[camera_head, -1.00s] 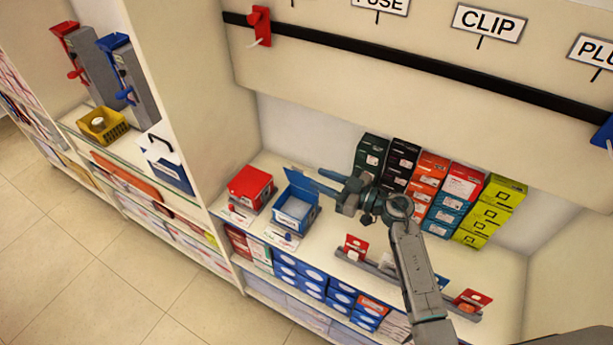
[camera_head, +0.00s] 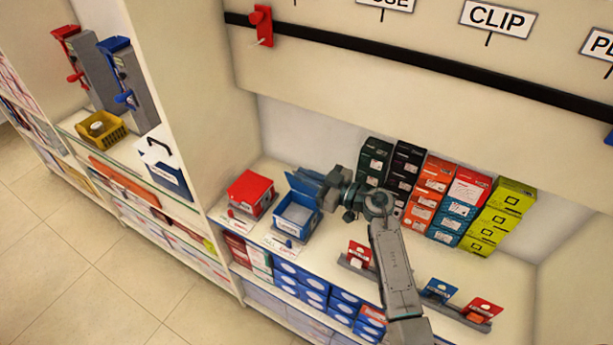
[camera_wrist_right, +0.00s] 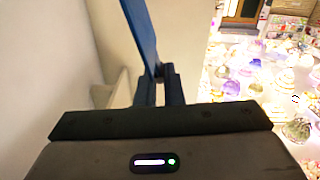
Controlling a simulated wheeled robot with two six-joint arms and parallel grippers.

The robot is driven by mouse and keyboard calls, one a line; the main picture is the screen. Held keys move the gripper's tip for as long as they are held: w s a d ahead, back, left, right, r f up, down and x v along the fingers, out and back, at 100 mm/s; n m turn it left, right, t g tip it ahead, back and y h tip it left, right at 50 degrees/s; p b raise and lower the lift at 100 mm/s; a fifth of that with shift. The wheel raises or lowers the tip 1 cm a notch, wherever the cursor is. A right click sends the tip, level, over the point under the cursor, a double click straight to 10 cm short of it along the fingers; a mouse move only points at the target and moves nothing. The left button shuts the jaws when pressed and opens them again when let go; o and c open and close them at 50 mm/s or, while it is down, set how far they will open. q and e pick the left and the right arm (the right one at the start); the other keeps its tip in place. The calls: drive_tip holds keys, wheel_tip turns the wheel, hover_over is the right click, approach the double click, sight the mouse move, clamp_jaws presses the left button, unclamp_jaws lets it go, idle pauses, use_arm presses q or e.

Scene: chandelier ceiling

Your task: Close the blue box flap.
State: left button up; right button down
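The blue box (camera_head: 293,232) stands on the shelf counter with its top open and pale contents (camera_head: 296,214) showing. Its blue flap (camera_head: 304,184) stands up at the back edge. My right gripper (camera_head: 326,193) is at the right end of the flap, at or very near its surface. In the right wrist view a blue panel, which looks like the flap (camera_wrist_right: 140,30), rises from the fingertips (camera_wrist_right: 162,72). The fingers look close together there, but whether they pinch it is unclear. My left gripper is not in view.
A red box (camera_head: 250,192) stands close left of the blue box. Stacked coloured cartons (camera_head: 437,195) stand behind and right of my right gripper. A low rack with small cards (camera_head: 360,255) lies in front right. A side panel (camera_head: 185,100) bounds the bay on the left.

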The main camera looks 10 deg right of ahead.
drive_tip(key=s+a+f+n+p, duration=0.1)
drive_tip(key=n, duration=0.1)
drive_tip(key=s+a+f+n+p, duration=0.1)
drive_tip(key=s+n+p, duration=0.1)
drive_tip(key=shift+s+a+f, duration=0.1)
drive_tip(key=shift+s+a, duration=0.1)
drive_tip(key=shift+a, duration=0.05)
idle(0.3)
drive_tip(key=c, duration=1.5)
unclamp_jaws()
drive_tip(key=shift+c, duration=0.2)
drive_tip(key=shift+d, duration=0.15)
